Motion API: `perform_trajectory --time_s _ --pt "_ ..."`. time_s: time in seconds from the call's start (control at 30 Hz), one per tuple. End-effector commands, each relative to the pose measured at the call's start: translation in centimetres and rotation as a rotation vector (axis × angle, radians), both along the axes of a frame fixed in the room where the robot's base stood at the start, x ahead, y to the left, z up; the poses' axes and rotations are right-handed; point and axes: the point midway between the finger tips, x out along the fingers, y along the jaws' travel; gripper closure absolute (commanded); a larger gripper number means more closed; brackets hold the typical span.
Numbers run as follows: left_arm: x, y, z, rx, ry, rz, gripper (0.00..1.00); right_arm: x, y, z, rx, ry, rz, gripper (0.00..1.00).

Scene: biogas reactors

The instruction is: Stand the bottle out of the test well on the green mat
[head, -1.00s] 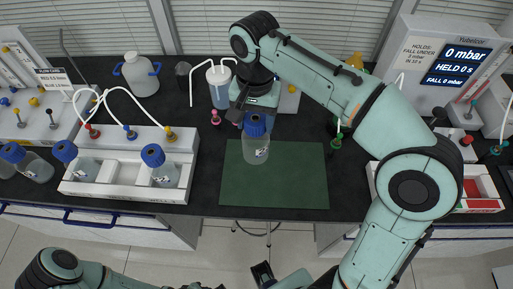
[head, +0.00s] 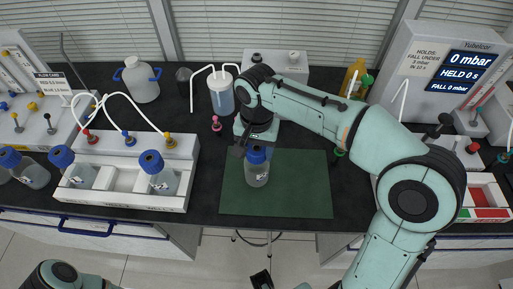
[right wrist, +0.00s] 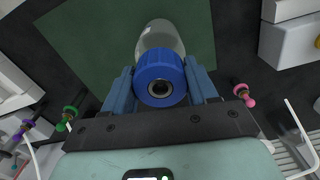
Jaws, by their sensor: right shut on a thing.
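The bottle (head: 257,174), clear with a blue cap, is upright over the middle-left of the green mat (head: 300,195). Its base is on the mat or just above it; I cannot tell which. My right gripper (head: 257,147) is shut on its blue cap from the back. In the right wrist view the cap (right wrist: 160,80) sits between the two blue fingers, with the green mat (right wrist: 90,50) behind. A small dark part at the bottom edge of the head view may be my left gripper (head: 262,279); its jaws are unclear.
A white well rack (head: 130,197) at the left holds two blue-capped bottles, with an empty middle well. A tray with red and green panels (head: 487,200) is at the right. A pink-topped fitting (head: 216,123) stands near the mat's back left. The mat's right side is clear.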

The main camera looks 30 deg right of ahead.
Motion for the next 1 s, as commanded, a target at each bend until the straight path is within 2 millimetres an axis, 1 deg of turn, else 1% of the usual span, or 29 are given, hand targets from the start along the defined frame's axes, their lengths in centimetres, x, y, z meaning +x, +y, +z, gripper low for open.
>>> perform_trajectory --time_s 0.07,0.1,0.13,0.17,0.43,0.57,0.67,0.9,1.0 --pt "-0.1 0.0 -0.2 0.000 0.001 0.000 0.57 0.0 0.0 -0.3 0.000 0.000 0.000 0.99" --pt "-0.1 0.0 -0.2 0.000 0.001 0.000 0.57 0.0 0.0 -0.2 0.000 0.000 0.000 0.29" --pt "-0.1 0.0 -0.1 0.000 0.001 0.000 0.57 0.0 0.0 -0.2 0.000 0.000 0.000 0.20" --pt "-0.1 0.0 -0.1 0.000 0.001 0.000 0.57 0.0 0.0 -0.2 0.000 0.000 0.000 0.17" --pt "0.0 0.0 -0.1 0.000 0.000 0.000 0.57 0.0 0.0 -0.1 0.000 0.000 0.000 0.17" --pt "0.1 0.0 0.2 0.000 -0.001 0.000 0.57 0.0 0.0 0.8 0.000 -0.001 0.001 0.17" --pt "0.2 0.0 0.6 0.000 -0.002 0.000 0.57 0.1 0.1 2.5 0.001 -0.003 0.001 0.17" --pt "0.8 0.0 2.0 0.000 -0.009 0.000 0.57 0.1 0.1 7.9 0.001 -0.005 0.002 0.17" --pt "1.0 0.0 2.5 -0.001 -0.011 0.000 0.57 0.1 0.0 9.7 0.001 -0.003 0.001 0.17"
